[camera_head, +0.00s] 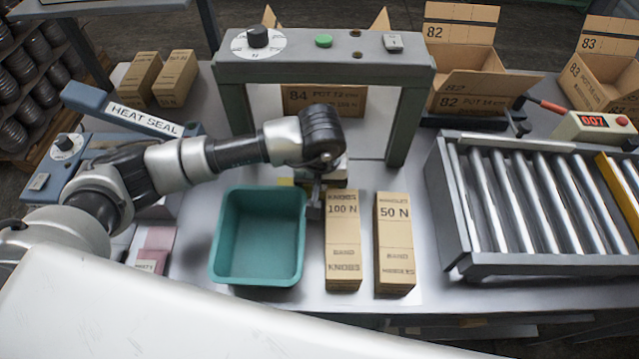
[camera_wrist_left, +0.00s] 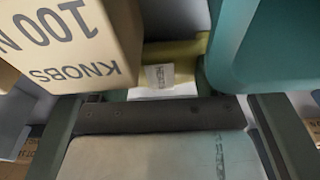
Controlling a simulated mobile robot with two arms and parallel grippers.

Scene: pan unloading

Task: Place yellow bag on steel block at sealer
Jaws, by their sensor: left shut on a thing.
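My left gripper (camera_head: 316,194) is between the teal bin and the 100 N knobs box, below the grey-green frame. It is shut on the yellow bag (camera_head: 285,182), of which only a small edge shows in the head view. In the left wrist view the yellow bag (camera_wrist_left: 185,50) shows as a strip with a white label, between the box and the bin. The heat sealer (camera_head: 145,118) stands at the left, partly behind my left arm. I cannot make out the steel block for certain. My right gripper is not in view.
The teal bin (camera_head: 259,279), the 100 N knobs box (camera_head: 343,250) and the 50 N handles box (camera_head: 394,250) stand close together. The grey-green frame (camera_head: 325,72) rises behind them. A roller conveyor (camera_head: 535,200) is at the right. Pink pieces (camera_head: 155,245) lie left of the bin.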

